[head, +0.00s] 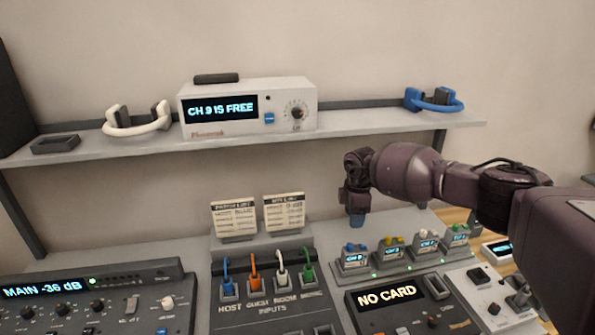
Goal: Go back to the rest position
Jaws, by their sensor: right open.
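My right arm comes in from the right edge and reaches toward the middle. My left gripper is out of view.
Several small packs with lit labels (355,261) stand below the right gripper. A NO CARD panel (389,297) and an inputs panel with coloured plugs (270,303) are in front. A shelf (365,121) above holds a white radio unit (235,128), white headphones (134,131) and blue headphones (433,105).

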